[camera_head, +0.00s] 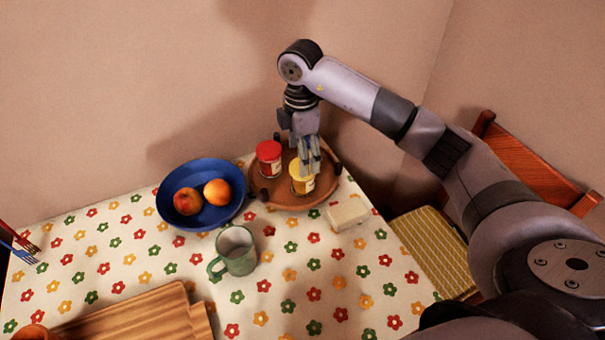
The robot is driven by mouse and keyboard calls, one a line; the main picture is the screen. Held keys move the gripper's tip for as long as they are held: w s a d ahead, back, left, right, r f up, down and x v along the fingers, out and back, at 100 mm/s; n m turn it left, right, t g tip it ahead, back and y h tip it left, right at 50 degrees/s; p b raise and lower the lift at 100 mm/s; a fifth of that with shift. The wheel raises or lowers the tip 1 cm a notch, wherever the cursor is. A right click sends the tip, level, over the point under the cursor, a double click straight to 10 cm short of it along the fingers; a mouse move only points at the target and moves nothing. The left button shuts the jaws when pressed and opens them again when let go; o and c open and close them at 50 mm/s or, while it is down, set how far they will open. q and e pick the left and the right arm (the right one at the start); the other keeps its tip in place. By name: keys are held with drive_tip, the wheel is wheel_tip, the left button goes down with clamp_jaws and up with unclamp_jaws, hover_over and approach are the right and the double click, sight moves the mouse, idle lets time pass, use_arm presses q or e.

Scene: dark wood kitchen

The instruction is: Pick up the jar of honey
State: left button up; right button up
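A jar with a yellow lid (298,184), which looks like the honey, stands on a round brown wooden tray (262,197) at the back of the table. A jar with a red lid (268,157) stands to its left on the same tray. My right gripper (309,168) points down at the yellow-lidded jar, and its fingers cover part of the lid. I cannot tell whether the fingers touch the jar or how far apart they are. My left gripper is out of view.
A blue bowl (172,216) with fruit sits left of the tray. A green mug (238,253) stands in front, and a pale block (347,213) lies at the right. A wooden board (130,315) is at the front left. The flowered tablecloth (340,285) is clear at front right.

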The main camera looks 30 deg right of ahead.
wheel_tip(320, 180, down, 4)
drive_tip(key=shift+f, duration=0.1)
drive_tip(key=shift+w+d+f+p, duration=0.1)
drive_tip(key=shift+d+f+p, duration=0.2)
drive_tip(key=shift+f, duration=1.05)
drive_tip(key=shift+w+d+f+p, duration=0.1)
drive_tip(key=shift+f+p, duration=0.3)
drive_tip(key=shift+f, duration=0.9)
drive_tip(key=shift+c, duration=0.6)
drive_tip(key=c, duration=1.3)
drive_tip(key=shift+r, duration=0.1)
drive_tip(key=shift+c, duration=0.4)
drive_tip(key=shift+r, duration=0.1)
